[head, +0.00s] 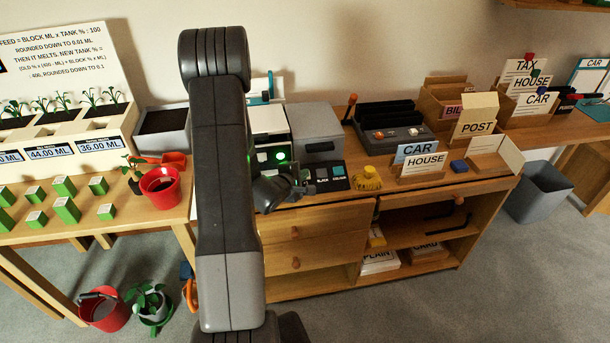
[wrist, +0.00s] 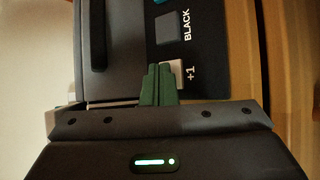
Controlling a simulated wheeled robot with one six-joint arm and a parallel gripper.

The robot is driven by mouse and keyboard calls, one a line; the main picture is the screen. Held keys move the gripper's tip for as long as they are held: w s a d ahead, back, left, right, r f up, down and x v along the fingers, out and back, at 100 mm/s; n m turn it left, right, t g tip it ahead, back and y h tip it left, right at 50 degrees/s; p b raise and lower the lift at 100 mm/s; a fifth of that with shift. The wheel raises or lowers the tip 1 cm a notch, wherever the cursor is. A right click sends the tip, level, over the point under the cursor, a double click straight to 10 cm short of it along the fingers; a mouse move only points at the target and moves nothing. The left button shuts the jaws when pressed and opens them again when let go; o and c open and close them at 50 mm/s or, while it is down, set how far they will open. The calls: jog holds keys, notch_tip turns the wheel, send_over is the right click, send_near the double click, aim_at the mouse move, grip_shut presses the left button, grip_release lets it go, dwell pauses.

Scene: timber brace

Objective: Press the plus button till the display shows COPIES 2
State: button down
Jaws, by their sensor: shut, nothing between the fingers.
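In the wrist view, the plus button (wrist: 178,72) is a pale grey square marked +1 on the dark control panel (wrist: 205,65). My gripper (wrist: 161,68) is shut and empty, with its green fingertips overlapping the edge of the plus button. I cannot tell whether they press it or hover just above it. In the head view, my gripper (head: 302,180) is at the left end of the panel (head: 336,184) in front of the grey copier (head: 319,145). My arm hides part of this area. No readable COPIES display shows in either view.
The BLACK button (wrist: 170,27) sits beside the plus button. A yellow knobbed object (head: 367,178) stands right of the panel. A green light (head: 281,156) glows on the white-topped unit to the left. A red pot (head: 160,187) and card holders (head: 418,165) flank the area.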

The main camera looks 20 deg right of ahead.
jog(key=shift+s+a+r+p, duration=0.1)
jog(key=shift+s+r+p, duration=0.25)
jog(key=shift+r+p, duration=0.25)
jog(key=shift+r, duration=0.15)
jog(key=r+p, duration=0.1)
jog(key=s+r+p, duration=0.1)
jog(key=shift+s+a+r, duration=0.15)
jog(key=shift+s+r, duration=0.05)
jog(key=shift+r, duration=0.2)
jog(key=shift+s+a+r+p, duration=0.1)
jog(key=shift+s+r+p, duration=0.45)
jog(key=shift+r, duration=0.1)
dwell(0.9)
